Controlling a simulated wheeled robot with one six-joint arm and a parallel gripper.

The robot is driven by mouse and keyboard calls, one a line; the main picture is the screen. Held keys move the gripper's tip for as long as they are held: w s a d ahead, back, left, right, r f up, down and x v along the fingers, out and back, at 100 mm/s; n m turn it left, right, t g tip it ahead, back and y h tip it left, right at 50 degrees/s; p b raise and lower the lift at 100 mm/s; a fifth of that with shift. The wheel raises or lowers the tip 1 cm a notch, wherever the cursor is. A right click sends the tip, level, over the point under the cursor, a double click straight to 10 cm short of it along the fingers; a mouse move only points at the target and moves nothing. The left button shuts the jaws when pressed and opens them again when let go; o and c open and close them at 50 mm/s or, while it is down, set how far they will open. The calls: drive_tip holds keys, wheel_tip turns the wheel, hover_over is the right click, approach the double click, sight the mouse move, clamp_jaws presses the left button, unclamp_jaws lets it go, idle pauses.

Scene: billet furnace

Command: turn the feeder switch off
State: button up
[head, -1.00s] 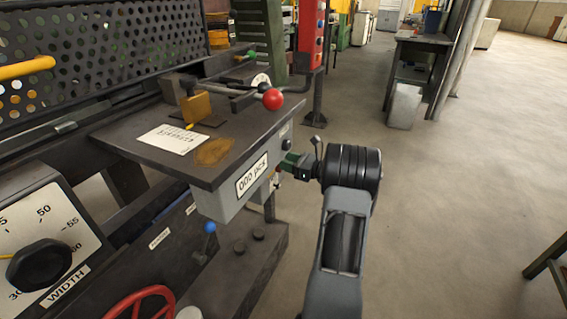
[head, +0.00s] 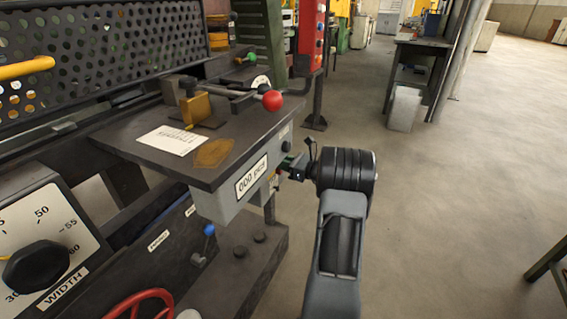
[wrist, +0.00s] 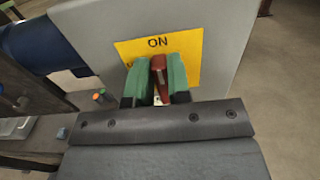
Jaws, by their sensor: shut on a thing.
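The feeder switch shows in the wrist view as a small red lever (wrist: 159,68) in front of a yellow plate (wrist: 190,50) marked ON, on a grey box (wrist: 215,22). My gripper (wrist: 158,82) has its green fingers on both sides of the red lever and is shut on it. The lever points up towards the word ON. The lower part of the yellow plate is hidden behind the fingers. In the head view my gripper (head: 285,170) is at the right side of the grey box (head: 226,206) under the bench top; the lever cannot be made out there.
A ball-ended red handle (head: 272,100) stands over the bench top (head: 150,164). A blue-knobbed lever (head: 209,230), a red handwheel (head: 140,306) and a WIDTH dial (head: 38,266) are lower left. Open floor (head: 450,200) lies to the right.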

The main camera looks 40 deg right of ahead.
sight(280, 172)
clamp_jaws()
drive_tip(key=shift+a+f+n+b, duration=0.1)
drive_tip(key=shift+n+b, duration=0.2)
drive_tip(key=n+b, duration=0.4)
drive_tip(key=a+f+n+b, duration=0.1)
drive_tip(key=n+b, duration=0.4)
drive_tip(key=s+a+f+n+b, duration=0.1)
drive_tip(key=n+b, duration=0.3)
drive_tip(key=shift+n, duration=0.4)
drive_tip(key=shift+s+f+n+b, duration=0.15)
drive_tip(key=shift+n+b, duration=0.3)
drive_tip(key=shift+n, duration=1.25)
drive_tip(key=o, duration=0.7)
unclamp_jaws()
